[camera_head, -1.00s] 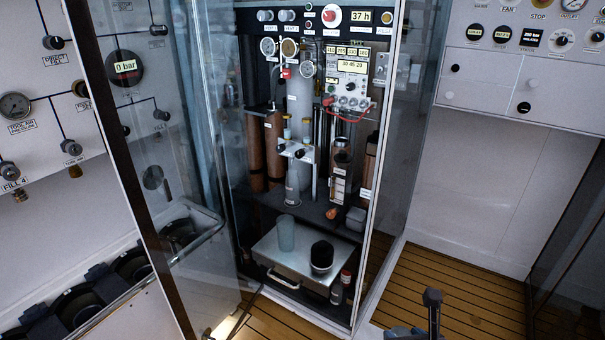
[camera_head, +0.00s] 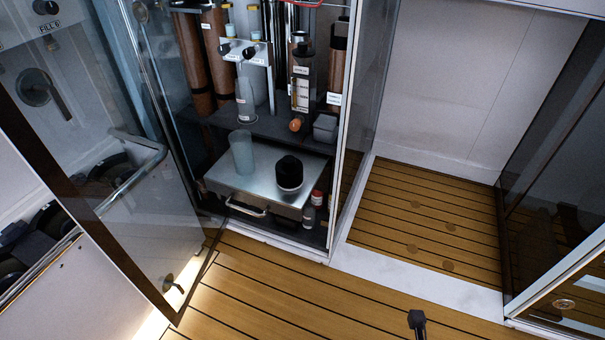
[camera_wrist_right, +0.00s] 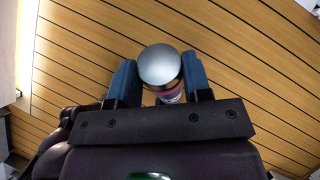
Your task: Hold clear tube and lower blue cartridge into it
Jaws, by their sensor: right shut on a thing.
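A clear bluish tube (camera_head: 241,152) stands upright on the metal drawer top in the open cabinet. Beside it on the right stands a black rounded object (camera_head: 289,173). My right gripper (camera_wrist_right: 160,78) is shut on a cylinder (camera_wrist_right: 160,64) with a silver domed end. The cylinder's side is mostly hidden, with a dark and pinkish band showing; I cannot tell if it is the blue cartridge. The gripper is over the plank floor, away from the tube. My left gripper is not in view.
The metal drawer (camera_head: 262,182) has a front handle. Small bottles (camera_head: 311,210) stand at its right. An open glass door (camera_head: 100,130) is on the left, and a glass panel (camera_head: 372,80) borders the cabinet's right.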

